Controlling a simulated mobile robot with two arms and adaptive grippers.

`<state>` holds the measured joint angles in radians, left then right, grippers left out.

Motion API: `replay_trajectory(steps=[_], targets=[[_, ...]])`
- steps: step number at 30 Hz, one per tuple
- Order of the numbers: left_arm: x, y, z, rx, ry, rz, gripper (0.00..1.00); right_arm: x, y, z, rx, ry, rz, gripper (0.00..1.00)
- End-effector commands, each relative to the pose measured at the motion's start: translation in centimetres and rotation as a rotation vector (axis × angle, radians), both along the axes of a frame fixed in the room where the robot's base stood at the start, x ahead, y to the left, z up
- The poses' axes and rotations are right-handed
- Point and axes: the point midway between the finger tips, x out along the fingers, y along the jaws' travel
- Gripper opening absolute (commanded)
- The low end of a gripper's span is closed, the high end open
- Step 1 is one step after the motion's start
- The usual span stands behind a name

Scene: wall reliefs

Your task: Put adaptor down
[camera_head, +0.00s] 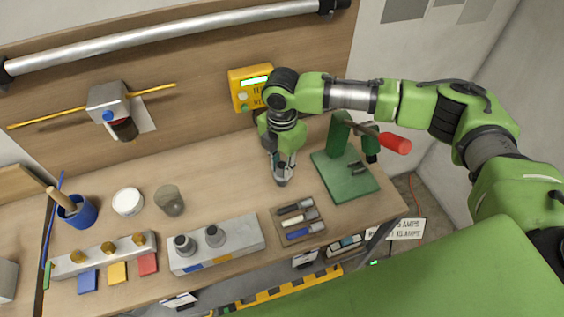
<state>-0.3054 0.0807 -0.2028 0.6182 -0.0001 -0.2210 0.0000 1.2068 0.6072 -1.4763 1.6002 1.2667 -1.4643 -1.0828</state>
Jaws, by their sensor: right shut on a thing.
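My right gripper (281,166) points down over the workbench, right of its middle. It is shut on a small grey cylindrical piece, which I take to be the adaptor (282,177). The adaptor is upright, with its lower end at or just above the bench top; I cannot tell if it touches. Its upper part is hidden between the fingers. My left gripper is not in view.
A grey block (236,252) with two grey cylindrical pieces stands at the front edge. A tool tray (277,222) lies in front of my gripper. A green press (350,185) stands to the right. A grey cup (170,199) is left; bare bench (225,180) lies between.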

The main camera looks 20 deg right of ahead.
Motion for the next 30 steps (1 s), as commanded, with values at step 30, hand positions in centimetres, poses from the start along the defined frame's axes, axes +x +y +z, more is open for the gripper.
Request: replay_trajectory(steps=[30], targets=[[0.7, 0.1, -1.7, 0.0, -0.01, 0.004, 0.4, 0.1, 0.0, 3.9, 0.002, -0.005, -0.001, 0.39]])
